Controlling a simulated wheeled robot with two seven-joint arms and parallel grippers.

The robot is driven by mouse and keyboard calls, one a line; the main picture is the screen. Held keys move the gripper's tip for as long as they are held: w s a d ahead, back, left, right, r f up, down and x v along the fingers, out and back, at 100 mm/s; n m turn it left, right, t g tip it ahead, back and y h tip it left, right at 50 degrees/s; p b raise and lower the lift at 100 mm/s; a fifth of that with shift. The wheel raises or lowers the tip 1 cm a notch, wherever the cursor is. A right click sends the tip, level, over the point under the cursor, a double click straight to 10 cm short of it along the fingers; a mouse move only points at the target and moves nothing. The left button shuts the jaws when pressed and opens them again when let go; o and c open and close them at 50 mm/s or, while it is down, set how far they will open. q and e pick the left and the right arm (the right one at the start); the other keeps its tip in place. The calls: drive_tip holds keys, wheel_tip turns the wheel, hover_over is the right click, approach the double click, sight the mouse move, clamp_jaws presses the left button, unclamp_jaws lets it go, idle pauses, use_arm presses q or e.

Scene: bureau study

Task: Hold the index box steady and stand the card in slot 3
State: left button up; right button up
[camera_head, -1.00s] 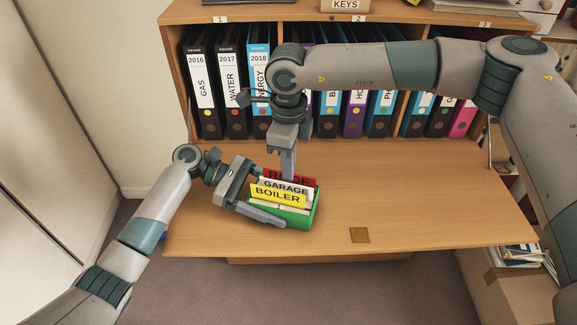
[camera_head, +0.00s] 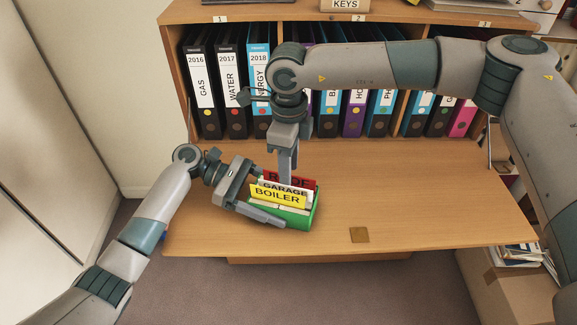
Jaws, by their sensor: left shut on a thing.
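The green index box (camera_head: 314,209) stands on the desk top with several cards in it. A yellow BOILER card (camera_head: 278,196) is at the front, a white GARAGE card (camera_head: 285,189) behind it and a red card (camera_head: 302,181) at the back. My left gripper (camera_head: 265,207) is shut on the box, with a finger along its front side. My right gripper (camera_head: 287,180) points down from above. Its fingertips are at the top of the GARAGE card and cover part of the red card's lettering. Whether they grip the card is unclear. The slots are hidden by the cards.
A row of binders (camera_head: 203,95) stands in the shelf behind. My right arm spans the shelf.

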use_arm(q)
drive_tip(key=shift+w, duration=0.1)
use_arm(e)
drive_tip(key=shift+s+a+r, duration=0.15)
drive_tip(key=shift+s, duration=0.05)
use_arm(q)
drive_tip(key=shift+o, duration=0.2)
use_arm(e)
wheel_tip(320, 180, up, 8)
idle(1.1)
drive_tip(key=shift+w, duration=0.1)
use_arm(q)
drive_tip(key=shift+c, duration=0.2)
idle(0.6)
drive_tip(key=o, duration=0.9)
drive_tip(key=v, duration=1.2)
